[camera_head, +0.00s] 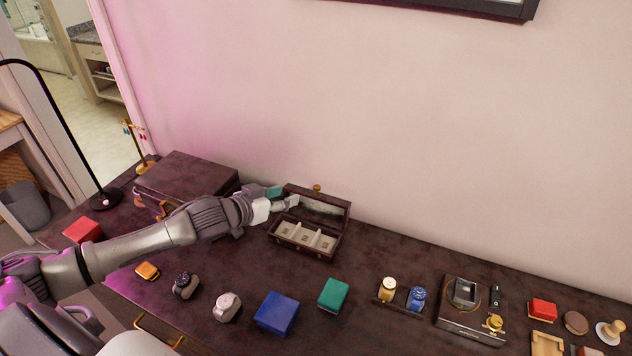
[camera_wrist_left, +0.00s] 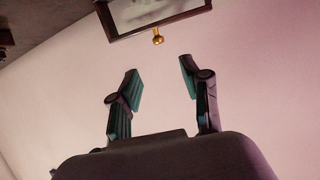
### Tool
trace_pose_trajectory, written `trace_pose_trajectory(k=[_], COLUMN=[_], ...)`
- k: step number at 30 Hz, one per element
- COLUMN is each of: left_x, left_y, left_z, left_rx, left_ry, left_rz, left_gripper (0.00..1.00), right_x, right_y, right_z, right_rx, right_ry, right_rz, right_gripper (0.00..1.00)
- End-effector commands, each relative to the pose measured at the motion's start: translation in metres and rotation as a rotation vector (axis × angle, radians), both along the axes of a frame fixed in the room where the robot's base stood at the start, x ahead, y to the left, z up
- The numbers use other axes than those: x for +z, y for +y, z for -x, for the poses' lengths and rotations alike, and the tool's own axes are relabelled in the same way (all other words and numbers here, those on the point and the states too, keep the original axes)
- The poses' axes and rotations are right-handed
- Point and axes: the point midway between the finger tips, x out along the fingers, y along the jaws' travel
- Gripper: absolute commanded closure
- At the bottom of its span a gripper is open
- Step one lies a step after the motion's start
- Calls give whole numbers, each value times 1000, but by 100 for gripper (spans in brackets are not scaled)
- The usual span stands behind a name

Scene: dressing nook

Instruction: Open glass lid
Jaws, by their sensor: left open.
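The dark brown watch box (camera_head: 302,247) sits near the wall, with light compartments inside. Its framed glass lid (camera_head: 325,207) stands raised at the back of the box, with a small gold knob (camera_head: 317,187) at its top edge. My left gripper (camera_head: 281,198) is at the lid's left side; the head view does not show clearly whether it touches the lid. In the left wrist view, the gripper (camera_wrist_left: 161,77) is open with nothing between its fingers. The lid (camera_wrist_left: 160,14) and knob (camera_wrist_left: 157,38) show beyond the fingertips there. My right gripper is not in view.
A closed dark case (camera_head: 187,172) stands left of the box, behind my left arm. Watches, a blue box (camera_head: 276,313), a green box (camera_head: 333,294) and a watch stand (camera_head: 402,305) line the front. The tabletop right of the watch box is clear along the wall.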

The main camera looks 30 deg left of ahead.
Motion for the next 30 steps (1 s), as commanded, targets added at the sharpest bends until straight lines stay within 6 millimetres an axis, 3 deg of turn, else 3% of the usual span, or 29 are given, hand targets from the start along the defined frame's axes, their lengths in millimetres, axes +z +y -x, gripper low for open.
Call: trace_pose_trajectory(k=[3, 6, 15, 21, 30], left_x=[-3, -10, -33, -43, -46], left_y=[-5, -9, -21, -25, -26], left_z=[-19, -36, -89, -106, -110], left_rx=[1, 0, -2, -1, -2], left_ry=[-4, -4, -2, -1, 0], left_rz=[3, 2, -1, 0, -1], left_gripper=[53, 53, 53, 53, 53], right_x=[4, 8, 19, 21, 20], right_y=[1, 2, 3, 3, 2], right_z=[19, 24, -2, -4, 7], right_rx=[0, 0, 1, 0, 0], right_ry=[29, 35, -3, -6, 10], right_rz=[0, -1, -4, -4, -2], right_gripper=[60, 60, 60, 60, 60])
